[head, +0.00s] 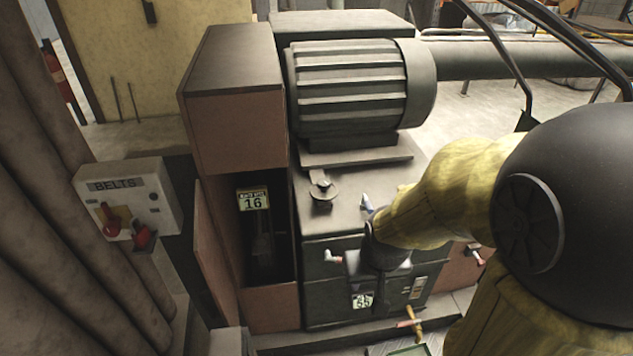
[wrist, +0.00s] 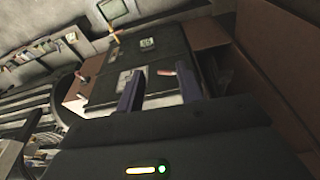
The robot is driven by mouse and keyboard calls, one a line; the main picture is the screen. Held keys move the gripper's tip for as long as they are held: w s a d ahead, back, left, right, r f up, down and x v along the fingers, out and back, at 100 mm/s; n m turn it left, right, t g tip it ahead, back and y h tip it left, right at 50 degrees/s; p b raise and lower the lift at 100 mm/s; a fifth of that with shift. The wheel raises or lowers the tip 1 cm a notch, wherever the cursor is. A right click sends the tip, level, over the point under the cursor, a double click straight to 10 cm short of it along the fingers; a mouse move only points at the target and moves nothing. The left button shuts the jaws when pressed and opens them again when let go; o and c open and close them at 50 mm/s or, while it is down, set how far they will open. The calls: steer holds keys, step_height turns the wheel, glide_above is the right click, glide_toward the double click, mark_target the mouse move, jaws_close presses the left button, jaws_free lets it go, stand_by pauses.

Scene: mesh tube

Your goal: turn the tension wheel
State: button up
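A small dark round wheel (head: 322,190) lies on top of the machine (head: 315,222), in front of the ribbed motor. It looks like the tension wheel, but I cannot tell for sure. I cannot make it out in the wrist view. My gripper (wrist: 160,72) is open, with two bluish fingers spread apart and nothing between them. In the head view my gripper (head: 360,232) hangs over the machine's front edge, to the right of and nearer than the wheel. My own wrist partly hides the fingers there.
A pale-tipped handle (head: 333,257) sticks out of the machine's front beside my gripper; it shows between the fingers in the wrist view (wrist: 165,73). The ribbed motor (head: 350,85) stands behind. A "BELTS" switch box (head: 125,200) and an open cabinet (head: 262,320) are at the left.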

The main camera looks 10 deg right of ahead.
steer(key=o, duration=0.5)
steer(key=shift+w+f, duration=0.1)
steer(key=shift+f, duration=0.05)
steer(key=w+f+m+t+y+b, duration=0.25)
steer(key=w+f+m+b, duration=0.5)
steer(key=b, duration=0.75)
steer(key=w+f+m+t+y+b, duration=0.1)
steer(key=w+f+m+t+b, duration=0.3)
steer(key=w+m+b, duration=0.8)
steer(key=w+d+r+m+t+y+b, duration=0.1)
steer(key=m+t+b, duration=0.3)
steer(key=b, duration=0.9)
steer(key=w+r+m+t+y+b, duration=0.1)
steer(key=w+m+t+b, duration=0.3)
steer(key=m+b, duration=0.5)
steer(key=r+b, duration=0.1)
steer(key=b, duration=0.4)
steer(key=shift+d+r, duration=0.2)
steer(key=shift+d, duration=0.15)
steer(key=shift+w, duration=0.2)
